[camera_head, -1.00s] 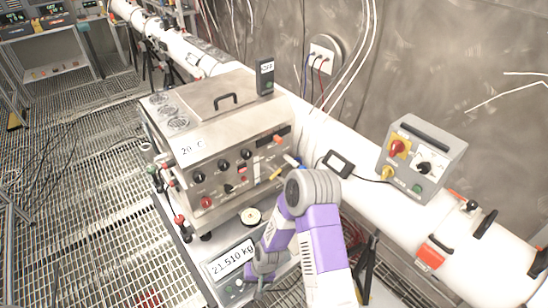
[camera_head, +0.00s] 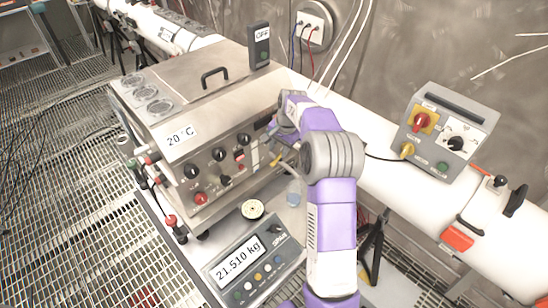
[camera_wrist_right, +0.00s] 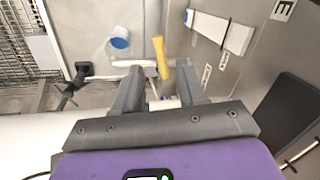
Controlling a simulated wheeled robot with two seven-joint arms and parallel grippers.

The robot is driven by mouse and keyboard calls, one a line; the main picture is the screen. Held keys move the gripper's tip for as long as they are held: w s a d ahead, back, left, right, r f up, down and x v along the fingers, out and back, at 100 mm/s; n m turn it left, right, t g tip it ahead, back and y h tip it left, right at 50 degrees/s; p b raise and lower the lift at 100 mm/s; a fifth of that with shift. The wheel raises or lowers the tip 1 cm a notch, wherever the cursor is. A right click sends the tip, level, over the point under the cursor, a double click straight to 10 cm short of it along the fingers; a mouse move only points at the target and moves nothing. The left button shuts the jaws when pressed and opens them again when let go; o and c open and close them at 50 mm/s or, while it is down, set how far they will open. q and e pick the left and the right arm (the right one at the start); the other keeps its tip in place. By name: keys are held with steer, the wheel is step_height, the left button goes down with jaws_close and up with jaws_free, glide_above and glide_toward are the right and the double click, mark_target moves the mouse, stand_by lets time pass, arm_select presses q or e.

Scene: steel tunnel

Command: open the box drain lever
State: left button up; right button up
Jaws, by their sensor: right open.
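The steel box (camera_head: 215,100) with knobs and a "20°C" label stands left of centre in the head view. A small yellow lever (camera_head: 277,160), which looks like the drain lever, sticks out low near its right front corner. In the right wrist view the yellow lever (camera_wrist_right: 161,57) shows just ahead of the fingertips, roughly between them in the picture. My right gripper (camera_wrist_right: 158,84) is open with nothing between its fingers. In the head view the right gripper (camera_head: 272,130) is close to the box's right end, partly hidden by my wrist. My left gripper is not in view.
A scale (camera_head: 240,262) reading 21.510 kg lies in front of the box. A blue cup (camera_wrist_right: 120,40) stands below the lever. A white pipe (camera_head: 385,185) runs behind my arm, with a grey switch box (camera_head: 440,135) on it.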

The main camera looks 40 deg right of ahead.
mark_target(275, 160)
steer(key=f, duration=0.2)
steer(key=w+f, duration=0.1)
steer(key=f, duration=0.2)
steer(key=shift+a, duration=0.15)
jaws_close()
